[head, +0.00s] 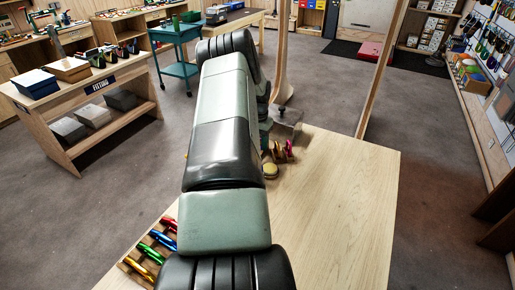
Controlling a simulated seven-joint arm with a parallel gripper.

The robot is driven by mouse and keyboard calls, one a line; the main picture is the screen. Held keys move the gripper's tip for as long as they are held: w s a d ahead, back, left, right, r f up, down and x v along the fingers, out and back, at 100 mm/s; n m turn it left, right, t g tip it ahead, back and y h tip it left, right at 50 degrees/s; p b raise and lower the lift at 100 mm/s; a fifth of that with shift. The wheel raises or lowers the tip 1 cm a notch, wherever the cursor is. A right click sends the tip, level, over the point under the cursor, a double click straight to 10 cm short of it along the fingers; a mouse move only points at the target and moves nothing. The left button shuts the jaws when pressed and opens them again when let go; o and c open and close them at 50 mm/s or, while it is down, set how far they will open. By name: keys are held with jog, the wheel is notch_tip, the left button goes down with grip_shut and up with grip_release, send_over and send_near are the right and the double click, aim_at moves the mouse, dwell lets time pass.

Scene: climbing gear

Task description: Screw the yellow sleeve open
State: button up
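I cannot make out a yellow sleeve for certain. A small round yellowish object (271,171) sits on the light wooden table, just right of my arm. Red and purple pieces that look like carabiners (284,151) stand close behind it, in front of a grey block or plate (286,128) at the table's far edge. A yellow carabiner (139,269) lies in a row with green, blue and red ones at the table's left edge. My arm covers the middle of the view and hides my gripper, so its fingers and anything between them do not show.
The right half of the wooden table (345,215) is bare. A wooden post (382,70) rises behind its far edge. A low bench with boxes (90,95) and a teal cart (177,60) stand to the left. Shelves of gear line the right wall.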

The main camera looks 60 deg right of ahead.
jog(key=shift+f, duration=0.7)
jog(key=shift+s, duration=0.65)
jog(key=shift+r, duration=0.1)
jog(key=shift+r, duration=1.3)
jog(key=shift+w, duration=0.1)
jog(key=shift+w, duration=0.55)
